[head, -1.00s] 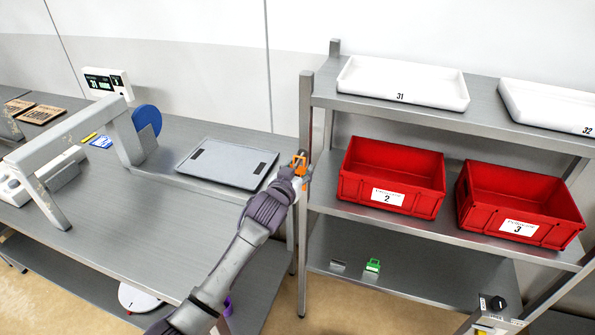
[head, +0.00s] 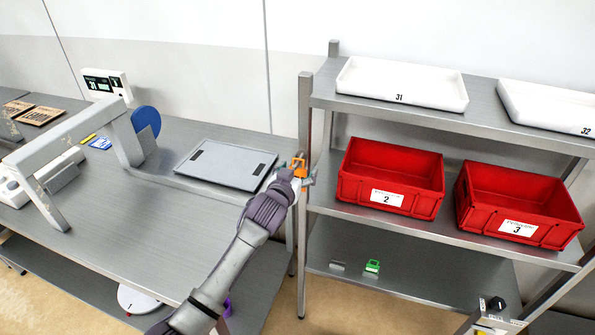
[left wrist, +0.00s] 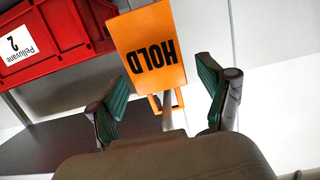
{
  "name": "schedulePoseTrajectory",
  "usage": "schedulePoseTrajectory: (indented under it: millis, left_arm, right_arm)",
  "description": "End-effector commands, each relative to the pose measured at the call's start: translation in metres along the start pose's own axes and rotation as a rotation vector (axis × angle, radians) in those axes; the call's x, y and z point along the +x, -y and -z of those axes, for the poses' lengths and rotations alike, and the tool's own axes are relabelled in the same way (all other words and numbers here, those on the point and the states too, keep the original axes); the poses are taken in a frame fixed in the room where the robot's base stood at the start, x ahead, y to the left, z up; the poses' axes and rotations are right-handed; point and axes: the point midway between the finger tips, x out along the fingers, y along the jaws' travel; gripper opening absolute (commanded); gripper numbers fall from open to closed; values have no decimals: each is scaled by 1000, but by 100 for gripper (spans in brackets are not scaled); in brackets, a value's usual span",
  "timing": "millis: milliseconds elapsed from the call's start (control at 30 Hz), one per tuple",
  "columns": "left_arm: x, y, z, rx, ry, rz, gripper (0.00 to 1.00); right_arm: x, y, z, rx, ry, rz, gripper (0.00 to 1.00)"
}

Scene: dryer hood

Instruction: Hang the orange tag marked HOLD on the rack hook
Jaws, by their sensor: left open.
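The orange tag (head: 299,166) is at the left front post of the rack, just past my left fingertips. In the left wrist view the tag (left wrist: 150,45) shows HOLD upside down, with its open loop toward me. A short grey bar, apparently the rack hook (left wrist: 167,108), meets the loop; I cannot tell for certain that it passes through. My left gripper (head: 302,180) is open, its green-padded fingers (left wrist: 165,100) spread on either side of the loop and apart from it. My right gripper is not in view.
The steel rack (head: 303,120) holds red bins (head: 390,180) and white trays (head: 400,85) to the right. A grey tray (head: 225,165) lies on the bench at left. A green object (head: 372,265) is on the lower shelf.

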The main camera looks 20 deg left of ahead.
Motion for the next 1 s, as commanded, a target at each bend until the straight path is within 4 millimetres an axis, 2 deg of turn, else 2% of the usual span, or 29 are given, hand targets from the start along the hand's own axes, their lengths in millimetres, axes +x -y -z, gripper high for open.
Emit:
schedulePoseTrajectory:
  millis: [167, 267, 500, 700, 833, 1000]
  left_arm:
    - [-7, 0, -1, 0, 1, 0, 79]
    - [-21, 0, -1, -1, -1, -1, 79]
    - [-72, 0, -1, 0, 1, 0, 79]
    - [-106, 0, -1, 0, 0, 0, 79]
    - [-117, 0, -1, 0, 1, 1, 79]
    - [-120, 0, -2, 1, 4, 1, 79]
  right_arm:
    - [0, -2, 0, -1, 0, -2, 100]
    - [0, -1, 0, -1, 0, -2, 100]
    - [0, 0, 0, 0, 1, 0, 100]
    - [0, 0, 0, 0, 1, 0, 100]
    - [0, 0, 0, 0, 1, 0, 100]
    - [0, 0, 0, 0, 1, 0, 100]
